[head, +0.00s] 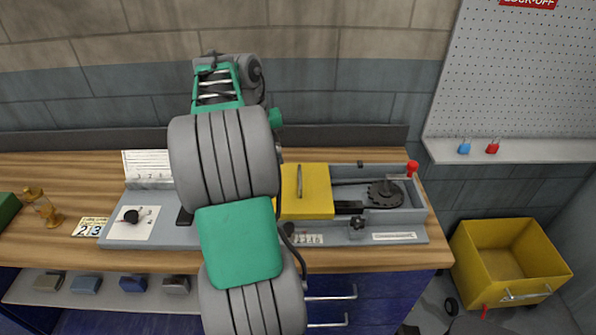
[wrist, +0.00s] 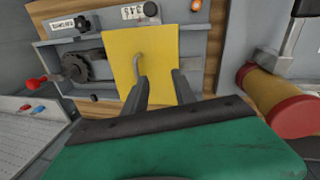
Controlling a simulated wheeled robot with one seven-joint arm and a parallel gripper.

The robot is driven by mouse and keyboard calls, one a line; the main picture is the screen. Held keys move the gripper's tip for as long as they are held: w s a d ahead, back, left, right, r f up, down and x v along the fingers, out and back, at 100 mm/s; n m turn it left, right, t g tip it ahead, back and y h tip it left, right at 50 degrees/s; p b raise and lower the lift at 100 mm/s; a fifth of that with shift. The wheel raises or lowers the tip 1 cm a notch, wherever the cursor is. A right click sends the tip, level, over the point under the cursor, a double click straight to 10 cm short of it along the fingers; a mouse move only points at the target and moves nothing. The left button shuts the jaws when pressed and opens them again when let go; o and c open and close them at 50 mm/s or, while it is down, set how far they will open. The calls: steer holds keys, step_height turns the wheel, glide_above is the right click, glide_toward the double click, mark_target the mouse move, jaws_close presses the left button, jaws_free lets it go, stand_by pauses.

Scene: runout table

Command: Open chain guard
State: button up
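The yellow chain guard (head: 316,200) is a flat plate on the grey machine bed, with a thin upright handle (head: 299,180) on it. In the wrist view the guard (wrist: 158,50) lies in front of my fingers, and its bent metal handle (wrist: 137,66) stands by the tip of the left finger. My gripper (wrist: 161,78) is open, its two dark fingers apart with no object between them. I cannot tell whether the left finger touches the handle. In the head view my arm hides the gripper and the guard's left part.
A dark sprocket (head: 385,193) shows uncovered right of the guard, with a red knob (head: 412,168) at the bed's corner. A black knob (head: 131,216) stands on the left panel. A brass object (head: 42,207) is at far left. A yellow bin (head: 508,260) stands right of the table.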

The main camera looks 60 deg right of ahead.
steer(key=m, duration=0.2)
glide_toward(300, 179)
steer(key=shift+y, duration=0.3)
steer(key=f+b, duration=0.1)
steer(key=f, duration=0.4)
steer(key=s+d+f+b, duration=0.1)
steer(key=f, duration=0.1)
steer(key=shift+s+f+b, duration=0.1)
steer(key=shift+f+b, duration=0.2)
steer(key=shift+c, duration=0.5)
jaws_close()
